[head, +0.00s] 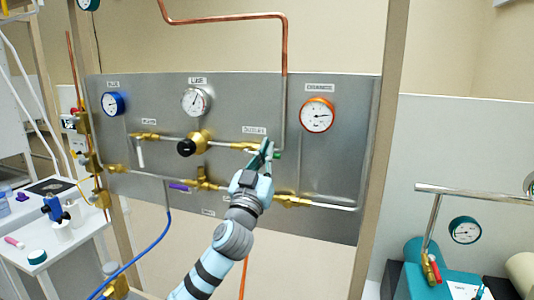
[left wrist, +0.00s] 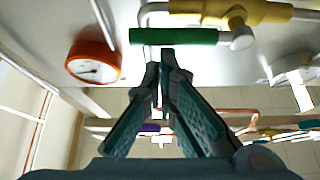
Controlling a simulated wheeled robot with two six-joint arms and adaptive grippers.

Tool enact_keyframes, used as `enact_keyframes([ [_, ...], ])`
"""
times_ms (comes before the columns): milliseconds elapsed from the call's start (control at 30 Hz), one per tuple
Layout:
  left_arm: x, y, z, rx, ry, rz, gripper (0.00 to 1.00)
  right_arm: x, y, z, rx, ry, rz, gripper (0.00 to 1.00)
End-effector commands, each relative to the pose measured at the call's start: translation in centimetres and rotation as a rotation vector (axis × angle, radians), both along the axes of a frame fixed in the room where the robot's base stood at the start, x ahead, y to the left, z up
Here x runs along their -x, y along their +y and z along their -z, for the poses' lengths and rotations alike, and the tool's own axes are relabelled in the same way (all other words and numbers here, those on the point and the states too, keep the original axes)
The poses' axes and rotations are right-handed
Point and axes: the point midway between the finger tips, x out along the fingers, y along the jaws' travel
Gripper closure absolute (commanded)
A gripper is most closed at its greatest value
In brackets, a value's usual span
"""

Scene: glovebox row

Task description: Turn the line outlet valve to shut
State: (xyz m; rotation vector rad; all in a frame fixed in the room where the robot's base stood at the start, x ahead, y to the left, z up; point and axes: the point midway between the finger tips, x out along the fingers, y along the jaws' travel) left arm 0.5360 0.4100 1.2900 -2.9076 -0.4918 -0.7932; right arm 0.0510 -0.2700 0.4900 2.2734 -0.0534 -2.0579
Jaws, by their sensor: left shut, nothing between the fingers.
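The line outlet valve is a brass body (head: 244,146) below the OUTLET label on the steel panel. Its green handle (head: 277,155) shows just right of my left gripper (head: 266,148), which hides part of the valve. In the left wrist view, the green handle (left wrist: 173,36) runs roughly parallel to the pipe and brass body (left wrist: 230,11), with a pale hub at its right end. My left gripper (left wrist: 166,54) is shut and empty, its fingertips close to the middle of the handle. I cannot tell whether they touch it. My right gripper is not in view.
Nearby on the panel (head: 340,215) are a black-knobbed regulator (head: 193,143), an orange-rimmed gauge (head: 317,115), a purple-handled valve (head: 180,186) and a white-handled valve (head: 140,152). A blue hose (head: 150,245) hangs below.

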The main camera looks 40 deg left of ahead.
Motion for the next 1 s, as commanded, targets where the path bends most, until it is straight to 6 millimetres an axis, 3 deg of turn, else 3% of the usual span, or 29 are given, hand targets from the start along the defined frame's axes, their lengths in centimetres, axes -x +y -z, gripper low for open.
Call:
enact_keyframes([
  [1000, -0.05, -0.16, 0.92, -0.123, 0.044, -0.001, 1.0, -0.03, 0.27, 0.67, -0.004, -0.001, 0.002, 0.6],
])
